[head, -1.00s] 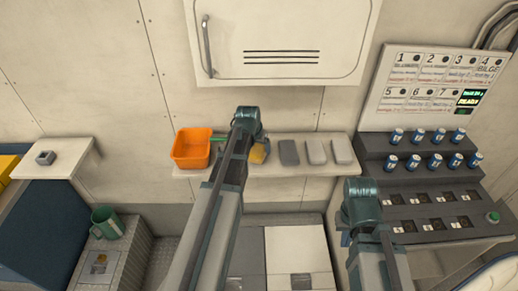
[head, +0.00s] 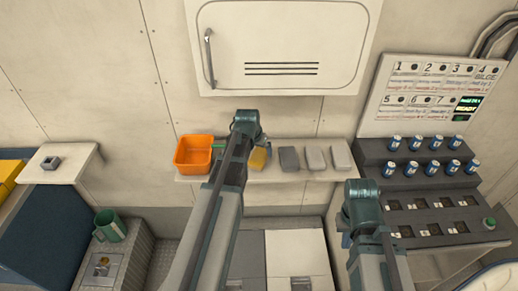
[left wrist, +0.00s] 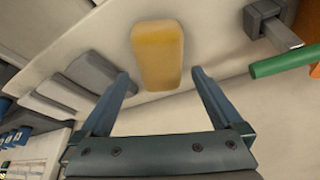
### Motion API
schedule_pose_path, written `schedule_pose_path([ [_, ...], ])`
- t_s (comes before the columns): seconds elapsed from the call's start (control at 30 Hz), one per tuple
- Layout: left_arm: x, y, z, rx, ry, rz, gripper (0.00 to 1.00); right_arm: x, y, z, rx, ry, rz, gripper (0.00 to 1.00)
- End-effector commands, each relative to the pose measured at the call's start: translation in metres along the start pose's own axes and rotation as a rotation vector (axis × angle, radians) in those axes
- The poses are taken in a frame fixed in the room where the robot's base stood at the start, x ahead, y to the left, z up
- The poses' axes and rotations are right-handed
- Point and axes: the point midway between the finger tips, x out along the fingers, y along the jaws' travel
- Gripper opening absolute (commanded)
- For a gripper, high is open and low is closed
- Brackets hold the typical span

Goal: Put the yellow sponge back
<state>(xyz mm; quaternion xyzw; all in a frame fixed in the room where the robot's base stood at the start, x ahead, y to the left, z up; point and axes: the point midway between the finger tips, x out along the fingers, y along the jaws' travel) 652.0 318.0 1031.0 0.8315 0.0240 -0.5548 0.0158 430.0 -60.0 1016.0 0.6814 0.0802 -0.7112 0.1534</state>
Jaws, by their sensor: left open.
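The yellow sponge (head: 258,157) lies on the pale wall shelf (head: 290,172), just right of my left arm in the head view. In the left wrist view the sponge (left wrist: 158,55) is ahead of my left gripper (left wrist: 160,73), between the lines of its two fingers. The left gripper is open and empty, with a gap on both sides of the sponge.
An orange bin (head: 193,155) stands left on the shelf, with a green handle (left wrist: 282,62) beside it. Several grey blocks (head: 314,158) lie right of the sponge. A closed white locker (head: 283,45) hangs above. A console with blue-and-white cylinders (head: 433,160) stands at right.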

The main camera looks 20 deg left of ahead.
Motion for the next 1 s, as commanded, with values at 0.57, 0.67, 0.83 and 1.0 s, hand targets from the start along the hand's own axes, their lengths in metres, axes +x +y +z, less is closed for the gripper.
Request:
schedule_pose_path([
  [0.57,-0.088,0.0,-0.001,-0.001,0.0,0.0,1.0,-0.081,0.007,0.005,0.011,0.0,-0.002,0.0],
  [0.67,-0.089,0.0,0.0,-0.001,0.0,0.0,1.0,-0.082,0.007,0.005,0.012,0.0,-0.002,0.0],
  [0.83,-0.088,0.0,0.0,0.0,-0.001,0.0,1.0,-0.081,0.007,0.005,0.012,0.0,-0.002,0.0],
  [1.0,-0.09,0.033,0.013,0.038,-0.038,0.016,1.0,-0.081,0.007,0.005,0.012,0.0,-0.002,0.0],
])
